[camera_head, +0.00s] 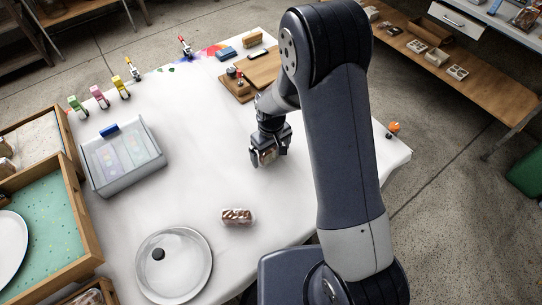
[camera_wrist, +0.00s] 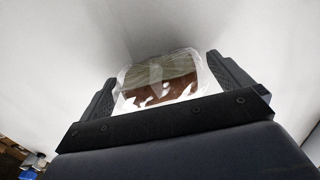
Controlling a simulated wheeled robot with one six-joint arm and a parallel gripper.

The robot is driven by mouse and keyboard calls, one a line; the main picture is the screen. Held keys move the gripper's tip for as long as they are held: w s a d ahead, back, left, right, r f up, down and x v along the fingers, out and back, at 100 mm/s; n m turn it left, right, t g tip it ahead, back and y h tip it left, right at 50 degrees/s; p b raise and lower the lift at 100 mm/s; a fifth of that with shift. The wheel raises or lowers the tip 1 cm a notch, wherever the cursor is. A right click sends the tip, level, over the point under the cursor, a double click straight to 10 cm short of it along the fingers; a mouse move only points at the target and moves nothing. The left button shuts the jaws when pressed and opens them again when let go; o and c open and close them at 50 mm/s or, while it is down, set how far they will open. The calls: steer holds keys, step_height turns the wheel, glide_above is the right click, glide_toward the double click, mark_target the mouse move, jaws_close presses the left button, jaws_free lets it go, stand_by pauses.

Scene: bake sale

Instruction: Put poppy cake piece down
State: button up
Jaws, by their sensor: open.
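A cake piece in clear wrapping (camera_wrist: 160,82), brown with a paler part, stands between the two fingers of my gripper (camera_wrist: 168,84) in the wrist view. In the head view my gripper (camera_head: 268,157) points down low over the white table (camera_head: 190,190), right of its middle, with the piece (camera_head: 268,156) partly hidden between the fingers. The fingers are open around the piece. The piece appears to be at the table surface, but its contact is hidden. I cannot read a label on it.
A second wrapped piece (camera_head: 237,216) lies nearer the front, beside a plate (camera_head: 150,279) with a dark knob. A clear box (camera_head: 122,157) stands left. Colored clips (camera_head: 101,97) line the back-left edge. A wooden board (camera_head: 262,72) is behind my gripper. The table's middle is clear.

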steer(key=shift+c, duration=0.2)
steer(key=c, duration=0.7)
